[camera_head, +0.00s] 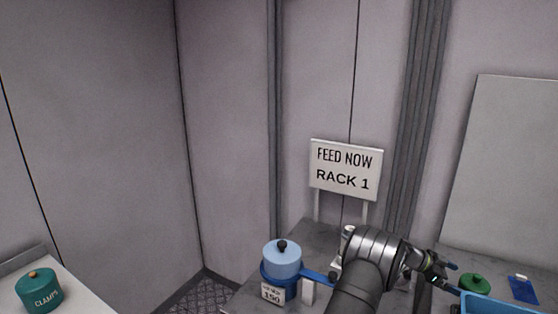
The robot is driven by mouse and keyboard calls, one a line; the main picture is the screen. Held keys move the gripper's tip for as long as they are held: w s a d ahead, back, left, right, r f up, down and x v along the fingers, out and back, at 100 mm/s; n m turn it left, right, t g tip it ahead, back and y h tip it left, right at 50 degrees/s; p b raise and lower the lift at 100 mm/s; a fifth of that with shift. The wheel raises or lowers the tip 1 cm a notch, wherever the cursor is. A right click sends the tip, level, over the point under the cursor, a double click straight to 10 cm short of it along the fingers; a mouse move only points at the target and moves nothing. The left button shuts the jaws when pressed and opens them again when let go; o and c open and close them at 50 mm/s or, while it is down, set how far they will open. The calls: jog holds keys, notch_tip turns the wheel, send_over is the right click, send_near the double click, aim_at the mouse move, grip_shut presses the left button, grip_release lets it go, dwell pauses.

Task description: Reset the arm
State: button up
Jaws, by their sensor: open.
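My arm rises from the bottom edge, bends over the grey counter and reaches to the right. My gripper (453,279) is at its end, small in the picture, with its fingers open and pointing right. I see nothing held between the fingers. It is left of a green lidded pot (475,283) and close above and left of the light-blue crate (500,304), which is cut off by the bottom edge. I cannot tell whether the fingers touch anything.
A blue pot with a pale-blue lid (282,260) and a number label stands left of my arm. A sign reading "FEED NOW RACK 1" (345,171) stands behind. A teal "CLAMPS" pot (39,291) is far left. A blue card (523,289) is far right.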

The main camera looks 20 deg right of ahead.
aim_at(473, 277)
jog(key=x, duration=0.3)
jog(key=shift+s+d+f, duration=0.15)
jog(key=shift+d, duration=0.3)
jog(key=shift+r, duration=1.7)
